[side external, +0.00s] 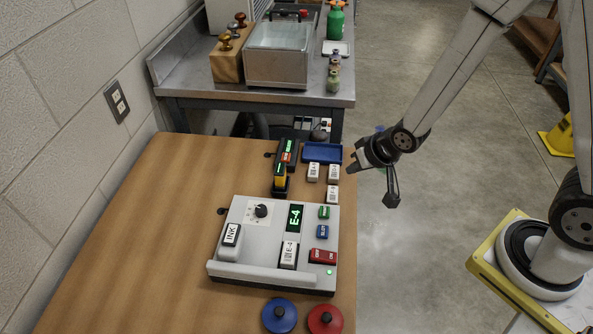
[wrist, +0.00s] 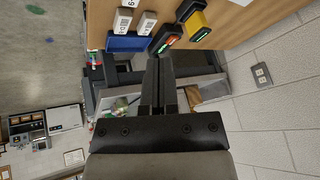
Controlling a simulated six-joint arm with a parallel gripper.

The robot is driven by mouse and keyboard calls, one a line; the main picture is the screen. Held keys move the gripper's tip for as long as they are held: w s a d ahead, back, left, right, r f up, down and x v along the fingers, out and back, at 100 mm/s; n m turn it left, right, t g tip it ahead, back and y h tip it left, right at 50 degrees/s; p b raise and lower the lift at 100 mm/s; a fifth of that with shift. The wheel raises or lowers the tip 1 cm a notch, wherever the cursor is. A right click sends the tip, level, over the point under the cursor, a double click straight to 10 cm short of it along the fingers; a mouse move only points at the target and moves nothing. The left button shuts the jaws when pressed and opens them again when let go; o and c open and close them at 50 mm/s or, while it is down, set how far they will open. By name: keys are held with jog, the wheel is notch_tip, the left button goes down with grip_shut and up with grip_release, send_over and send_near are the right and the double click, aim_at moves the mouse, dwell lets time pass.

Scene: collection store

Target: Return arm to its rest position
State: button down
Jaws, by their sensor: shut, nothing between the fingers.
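My gripper (side external: 353,161) is in the air just past the right edge of the wooden table (side external: 165,215), beside the blue tray (side external: 322,145) in the side external view. Its fingers point left, toward the table. In the wrist view my gripper's fingers (wrist: 158,62) are together with nothing between them. The arm reaches down from the upper right and touches nothing that I can see.
A grey machine (side external: 245,270) with an "E-4" display stands on the table. White labelled blocks (side external: 313,171) and a yellow-black device (side external: 280,178) are near the tray. Blue (side external: 279,316) and red (side external: 325,319) discs lie in front.

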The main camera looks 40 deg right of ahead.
jog(key=s+d+r+n+g+h, duration=0.1)
jog(key=s+d+r+n+g, duration=0.1)
jog(key=s+r, duration=0.5)
jog(key=shift+s+d+r+n+g, duration=0.25)
jog(key=shift+s+d+g, duration=0.35)
jog(key=shift+d+g, duration=0.3)
